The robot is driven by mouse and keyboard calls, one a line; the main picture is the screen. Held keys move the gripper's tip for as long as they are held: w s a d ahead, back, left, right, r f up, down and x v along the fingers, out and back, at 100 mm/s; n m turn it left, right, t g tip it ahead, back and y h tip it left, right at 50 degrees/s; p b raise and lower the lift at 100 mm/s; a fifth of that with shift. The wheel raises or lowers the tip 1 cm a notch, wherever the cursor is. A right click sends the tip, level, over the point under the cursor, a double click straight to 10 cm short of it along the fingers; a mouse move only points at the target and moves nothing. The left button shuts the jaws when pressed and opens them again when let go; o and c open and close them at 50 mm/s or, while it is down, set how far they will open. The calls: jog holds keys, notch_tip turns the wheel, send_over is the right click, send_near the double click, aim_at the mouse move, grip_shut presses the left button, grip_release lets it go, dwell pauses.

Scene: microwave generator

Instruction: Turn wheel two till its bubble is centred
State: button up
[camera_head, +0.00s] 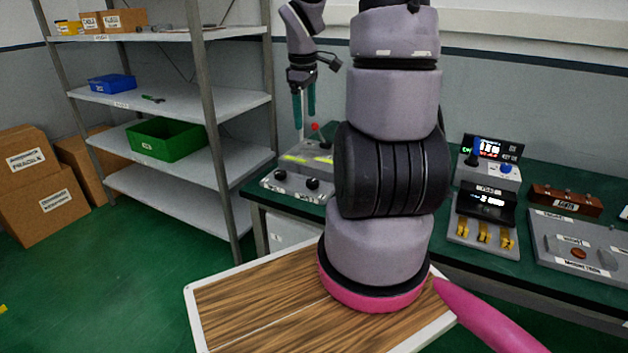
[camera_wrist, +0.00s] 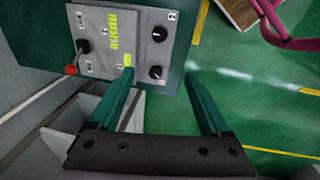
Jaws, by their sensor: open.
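A grey panel (camera_head: 270,181) with two black knobs and yellow-green level strips stands at the left end of the green bench. One knob (camera_head: 280,174) is at left and the other (camera_head: 312,183) at right; in the wrist view they are the upper knob (camera_wrist: 159,33) and the lower knob (camera_wrist: 156,71). Their labels are too small to read. A long strip (camera_wrist: 112,25) shows, and a shorter one (camera_wrist: 125,60) lies by the left fingertip. Bubble positions cannot be made out. My gripper (camera_head: 304,117) is open and empty above the panel, teal fingers pointing down (camera_wrist: 160,74).
A red-tipped lever (camera_wrist: 71,69) rises from the panel beside the fingers. Shelves (camera_head: 165,100) with a green bin (camera_head: 166,139) stand at left. Devices with displays (camera_head: 487,172) and yellow levers (camera_head: 484,236) stand on the bench at right.

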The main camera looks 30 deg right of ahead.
aim_at(314, 181)
jog(key=d+f+n, duration=0.1)
jog(key=f, duration=0.6)
jog(key=w+d+f+n+g, duration=0.1)
jog(key=f+n, duration=0.1)
jog(key=f, duration=0.6)
jog(key=d+f+n+y, duration=0.1)
jog(key=f, duration=0.6)
jog(key=shift+w+d+f+n, duration=0.25)
jog(key=shift+w+d+n, duration=0.05)
jog(key=shift+w+d, duration=0.1)
grip_shut()
